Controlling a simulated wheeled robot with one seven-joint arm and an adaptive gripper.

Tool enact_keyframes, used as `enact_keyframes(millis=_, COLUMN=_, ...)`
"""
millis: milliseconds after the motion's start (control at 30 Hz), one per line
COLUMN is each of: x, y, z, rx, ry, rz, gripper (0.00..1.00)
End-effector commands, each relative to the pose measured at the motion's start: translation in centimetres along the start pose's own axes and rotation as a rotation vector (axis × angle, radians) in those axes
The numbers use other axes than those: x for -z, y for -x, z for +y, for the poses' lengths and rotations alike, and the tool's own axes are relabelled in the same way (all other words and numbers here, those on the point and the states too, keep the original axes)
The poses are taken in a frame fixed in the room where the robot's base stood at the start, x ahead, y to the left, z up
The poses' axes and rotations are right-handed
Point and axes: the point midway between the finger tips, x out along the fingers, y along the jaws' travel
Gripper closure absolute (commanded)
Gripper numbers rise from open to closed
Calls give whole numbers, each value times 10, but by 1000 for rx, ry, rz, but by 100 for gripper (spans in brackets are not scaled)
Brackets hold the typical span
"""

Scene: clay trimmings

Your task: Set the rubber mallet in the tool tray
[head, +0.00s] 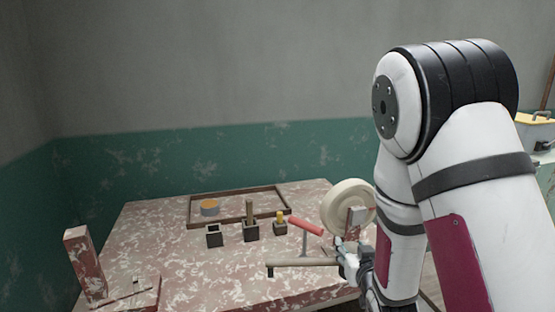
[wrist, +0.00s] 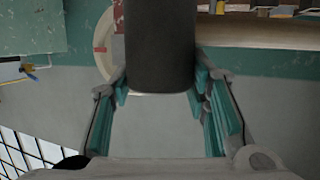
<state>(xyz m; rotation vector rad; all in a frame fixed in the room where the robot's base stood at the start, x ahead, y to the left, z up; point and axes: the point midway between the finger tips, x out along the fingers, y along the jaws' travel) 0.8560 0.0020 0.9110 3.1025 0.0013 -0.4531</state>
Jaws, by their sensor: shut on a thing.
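My gripper (head: 348,260) is at the table's right front side in the head view, partly covered by my arm. In the wrist view its teal-padded fingers (wrist: 158,92) are closed on either side of a dark grey cylinder, which I take to be part of the rubber mallet (wrist: 160,45). The cylinder runs out of the top of that view, so the mallet's full shape is hidden. The tool tray, a shallow brown-rimmed tray (head: 238,192), lies at the back of the table, left of and beyond my gripper. An orange-topped grey tub (head: 209,208) is inside its left part.
Small dark square holders (head: 214,236) stand before the tray, some with upright pieces. A red-handled tool (head: 306,226) and a cream wheel (head: 341,200) are near my gripper. A reddish block (head: 84,262) stands at left. The table's (head: 165,245) left middle is clear.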

Motion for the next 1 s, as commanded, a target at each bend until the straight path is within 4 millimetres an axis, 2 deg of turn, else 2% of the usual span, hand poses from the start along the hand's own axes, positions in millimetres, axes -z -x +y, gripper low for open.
enact_keyframes(millis=33, x=6, y=9, z=1, rx=-1, ry=-1, rz=-2, gripper=99)
enact_keyframes(millis=433, x=12, y=45, z=2, rx=0, ry=-8, rz=-3, gripper=99)
enact_keyframes(millis=600, x=12, y=50, z=2, rx=0, ry=-11, rz=-1, gripper=99)
enact_keyframes(millis=1000, x=11, y=50, z=2, rx=0, ry=-12, rz=0, gripper=99)
